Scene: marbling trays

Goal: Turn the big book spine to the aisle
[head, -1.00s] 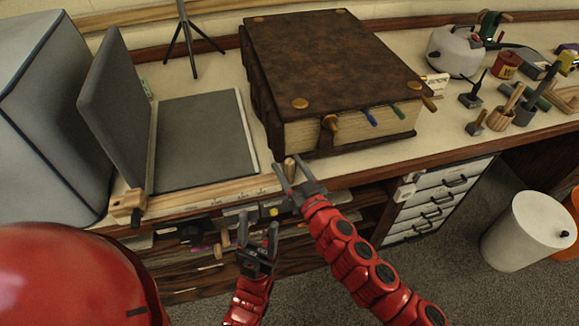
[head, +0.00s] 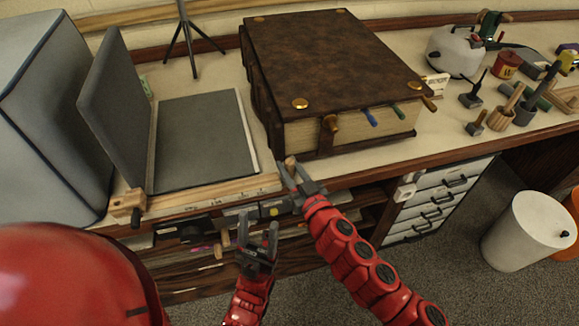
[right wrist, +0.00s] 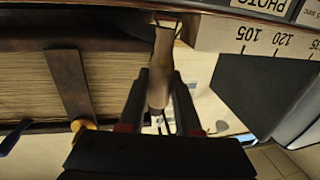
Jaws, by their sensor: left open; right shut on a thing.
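The big book (head: 330,55) lies flat on the bench, with a brown leather cover and brass corner studs. Its pale page edges and a strap with a brass clasp face the front; ridged bands show on its left side. The pages (right wrist: 35,85) also show in the right wrist view. My right gripper (head: 291,168) is at the bench's front edge, near the book's front left corner, shut on a small brown wooden-looking piece (right wrist: 160,75). How that piece is attached is unclear. My left gripper (head: 258,232) is open and empty, lower, in front of the bench.
A grey open folder-like stand (head: 205,140) lies left of the book, beside a large grey box (head: 50,110). A wooden ruler strip (head: 215,193) runs along the front edge. Tools and a kettle (head: 455,50) stand right. Drawers (head: 432,205) and a white bin (head: 528,232) are below.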

